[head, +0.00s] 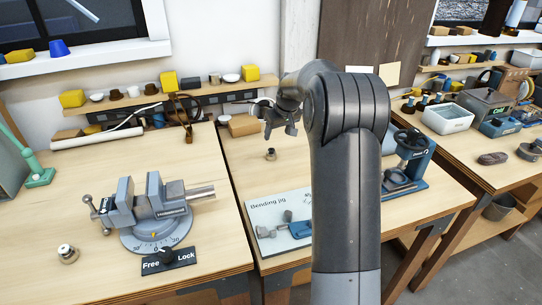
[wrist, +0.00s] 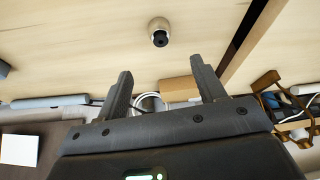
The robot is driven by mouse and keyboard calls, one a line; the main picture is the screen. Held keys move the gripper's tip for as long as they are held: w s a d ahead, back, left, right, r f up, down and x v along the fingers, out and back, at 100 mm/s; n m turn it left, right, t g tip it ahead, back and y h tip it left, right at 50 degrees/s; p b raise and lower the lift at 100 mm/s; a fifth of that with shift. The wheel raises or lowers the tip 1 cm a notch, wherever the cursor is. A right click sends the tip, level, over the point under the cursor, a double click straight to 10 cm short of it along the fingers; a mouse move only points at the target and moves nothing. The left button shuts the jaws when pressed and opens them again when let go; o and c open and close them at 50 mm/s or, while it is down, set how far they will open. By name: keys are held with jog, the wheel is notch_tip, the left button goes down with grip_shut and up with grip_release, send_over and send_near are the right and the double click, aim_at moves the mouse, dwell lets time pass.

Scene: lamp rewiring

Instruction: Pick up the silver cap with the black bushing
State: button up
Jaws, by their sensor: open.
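A small silver cap with a black centre (head: 270,154) stands on the middle workbench. It also shows in the wrist view (wrist: 159,32), at top centre, beyond my fingertips. My gripper (head: 279,130) is above the bench, a little behind and above this cap in the head view. In the wrist view my gripper (wrist: 163,74) has its two fingers spread apart with nothing held between them. A second small silver piece with a dark top (head: 67,253) stands on the left bench, in front of the vise.
A grey vise (head: 150,205) with a Free/Lock dial stands on the left bench. A bending jig (head: 278,228) is at the middle bench's front, partly hidden by my arm. A cardboard box (head: 243,125) lies behind the cap. The bench around the cap is clear.

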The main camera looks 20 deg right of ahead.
aim_at(272, 149)
jog(key=x, duration=0.6)
jog(key=shift+w+d+f, duration=0.2)
jog(key=shift+w+f, duration=0.05)
jog(key=shift+f, duration=0.05)
jog(key=x, duration=0.5)
jog(key=shift+s+a+f, duration=0.1)
jog(key=shift+s+a, duration=0.1)
jog(key=shift+a, duration=0.1)
jog(key=c, duration=1.1)
